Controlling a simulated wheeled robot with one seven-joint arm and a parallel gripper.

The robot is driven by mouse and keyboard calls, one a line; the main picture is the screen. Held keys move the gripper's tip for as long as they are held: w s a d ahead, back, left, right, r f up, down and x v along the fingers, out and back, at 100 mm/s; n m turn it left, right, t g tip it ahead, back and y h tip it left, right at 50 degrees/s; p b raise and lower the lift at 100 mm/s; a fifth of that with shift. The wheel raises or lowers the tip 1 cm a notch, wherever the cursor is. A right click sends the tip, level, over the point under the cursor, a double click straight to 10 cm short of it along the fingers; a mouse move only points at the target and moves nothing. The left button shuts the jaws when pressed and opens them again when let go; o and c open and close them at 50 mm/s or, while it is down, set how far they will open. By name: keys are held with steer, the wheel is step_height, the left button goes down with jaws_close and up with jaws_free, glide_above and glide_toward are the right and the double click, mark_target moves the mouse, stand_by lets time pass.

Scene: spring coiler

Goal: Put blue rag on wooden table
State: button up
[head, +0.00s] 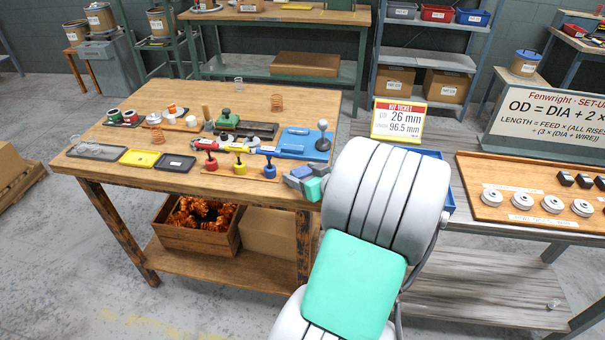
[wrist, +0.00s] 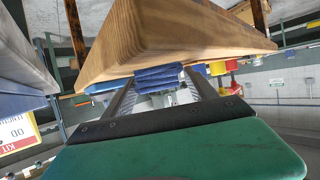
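The blue rag (wrist: 160,77) shows in the wrist view as a folded, layered blue bundle between the two fingertips. My gripper (head: 303,176) is shut on it; it also shows in the wrist view (wrist: 160,88), which is upside down. In the head view my gripper is at the right front corner of the wooden table (head: 133,174), and the rag is hard to tell from the fingers. The wooden table also fills the upper part of the wrist view (wrist: 180,35). I cannot tell whether the rag touches the table.
Knobbed red, yellow and blue tools on a board (head: 240,172), a blue tray (head: 300,143), and a yellow tray (head: 139,157) stand on the wooden table. A grey table (head: 470,215) with a kit ticket (head: 398,119) is to the right. Bare wood shows along the front edge.

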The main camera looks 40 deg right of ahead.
steer(key=shift+r+p, duration=0.35)
steer(key=shift+p, duration=0.05)
steer(key=v, duration=1.2)
steer(key=shift+f+b, duration=0.2)
steer(key=shift+b, duration=0.15)
steer(key=shift+a, duration=0.15)
